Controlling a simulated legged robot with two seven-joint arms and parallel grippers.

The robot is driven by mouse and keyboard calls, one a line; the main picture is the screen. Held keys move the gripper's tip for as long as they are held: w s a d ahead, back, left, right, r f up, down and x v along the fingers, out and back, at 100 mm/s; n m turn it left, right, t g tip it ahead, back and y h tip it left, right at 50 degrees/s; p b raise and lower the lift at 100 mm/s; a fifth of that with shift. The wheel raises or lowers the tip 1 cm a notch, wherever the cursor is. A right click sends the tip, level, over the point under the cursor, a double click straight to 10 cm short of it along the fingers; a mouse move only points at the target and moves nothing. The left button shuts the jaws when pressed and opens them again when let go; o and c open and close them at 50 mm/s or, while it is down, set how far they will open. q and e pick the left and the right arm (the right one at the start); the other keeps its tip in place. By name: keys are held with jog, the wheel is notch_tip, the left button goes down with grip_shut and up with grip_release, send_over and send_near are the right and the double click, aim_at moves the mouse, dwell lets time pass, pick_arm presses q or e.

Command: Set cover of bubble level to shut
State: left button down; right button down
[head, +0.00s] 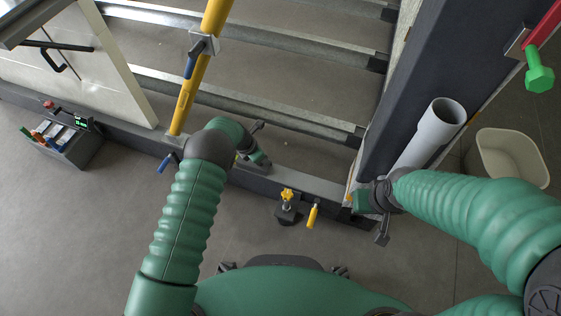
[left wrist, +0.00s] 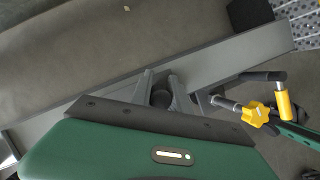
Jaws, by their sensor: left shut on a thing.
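My left gripper (head: 262,164) is low over the dark front beam of the frame, mostly hidden by its own wrist in the head view. In the left wrist view its two grey fingers (left wrist: 162,84) are closed on a small dark round piece (left wrist: 161,97) at the beam. I cannot tell for sure whether this piece is the bubble level's cover, nor make out its angle. My right gripper (head: 382,236) is beside the beam's right end, at the foot of the dark post; its jaws are not clear.
A yellow knob (head: 287,194) and a yellow handle (head: 312,216) are on the beam's near side, right of my left gripper. A yellow pole (head: 190,90) stands left. A grey pipe (head: 428,135) and a cream bin (head: 512,158) are right. A tool box (head: 68,143) stands left.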

pick_arm(q)
jog(key=a, duration=0.1)
jog(key=w+a, duration=0.1)
jog(key=shift+a, duration=0.35)
jog(key=c, duration=1.3)
grip_release()
jog(key=shift+o, duration=0.2)
jog(key=p+v, duration=0.9)
jog(key=v, duration=0.7)
jog(key=shift+a+r, duration=0.2)
jog(key=shift+r, duration=0.15)
jog(key=shift+s, duration=0.1)
